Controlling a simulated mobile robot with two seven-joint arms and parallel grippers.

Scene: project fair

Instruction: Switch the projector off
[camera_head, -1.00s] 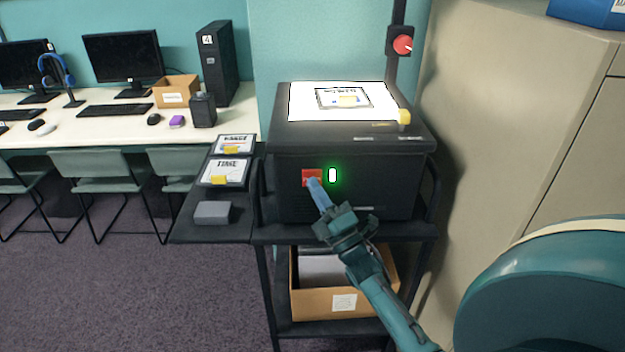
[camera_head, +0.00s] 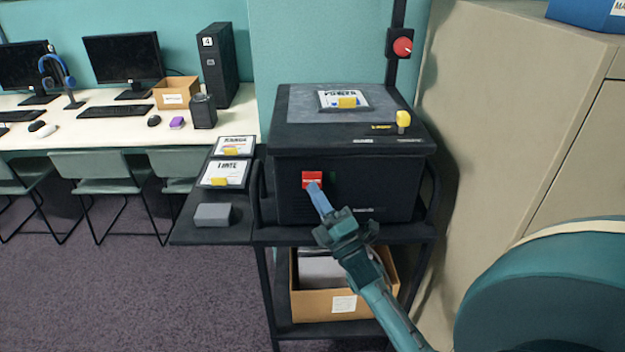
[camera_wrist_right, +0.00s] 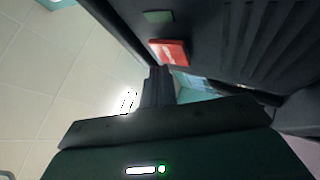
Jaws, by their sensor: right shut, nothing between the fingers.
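The black overhead projector (camera_head: 300,142) stands on a dark cart. Its glass stage is grey and unlit, with a framed sheet (camera_head: 343,100) on it. The red rocker switch (camera_head: 312,180) is on the projector's front; the small indicator beside it is dark. My right gripper (camera_head: 316,190) is shut and empty, its fingertips at the switch's lower right edge; I cannot tell whether they touch it. In the right wrist view the red switch (camera_wrist_right: 170,53) shows just beyond the fingers. My left gripper is not in view.
A side shelf left of the projector holds two framed sheets (camera_head: 225,173) and a grey block (camera_head: 213,215). A cardboard box (camera_head: 322,303) sits on the cart's lower shelf. A beige cabinet (camera_head: 520,120) stands close on the right. Desks with computers are at the back left.

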